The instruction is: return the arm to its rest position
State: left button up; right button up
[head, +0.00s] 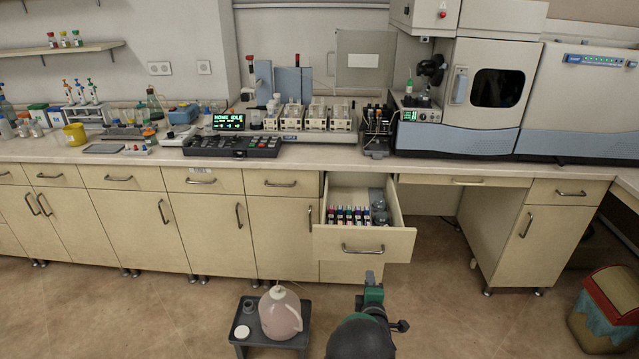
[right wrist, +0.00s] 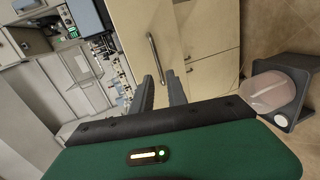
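My right gripper (head: 374,279) shows at the lower middle of the head view, in front of and below the open drawer, apart from it. In the right wrist view my right gripper (right wrist: 162,88) has its two dark fingers apart with nothing between them. My right forearm comes up from the bottom edge of the head view. My left gripper is not in view.
An open drawer (head: 364,246) holding several coloured items juts out from the cabinets. A grey stool (head: 245,337) with a pinkish jug (head: 280,313) stands left of my right arm. A bin (head: 606,310) is at right. Floor between is clear.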

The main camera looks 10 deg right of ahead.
jog(key=s+a+r+m+g+y+p, duration=0.1)
jog(key=s+r+m+g, duration=0.3)
jog(key=s, duration=0.8)
jog(key=s+a+r+m+g+y+p, duration=0.1)
jog(key=s+r+m+g+p, duration=0.3)
jog(key=s, duration=0.8)
jog(key=s+a+r+m+g+y+p, duration=0.1)
jog(key=s+a+r+m+g+p, duration=0.1)
jog(key=s+r+m+g, duration=0.2)
jog(key=s+r+m, duration=0.1)
jog(key=s+m, duration=0.2)
jog(key=s, duration=0.5)
jog(key=shift+s+a+p, duration=0.15)
jog(key=shift+s+p, duration=0.15)
jog(key=shift+s, duration=0.1)
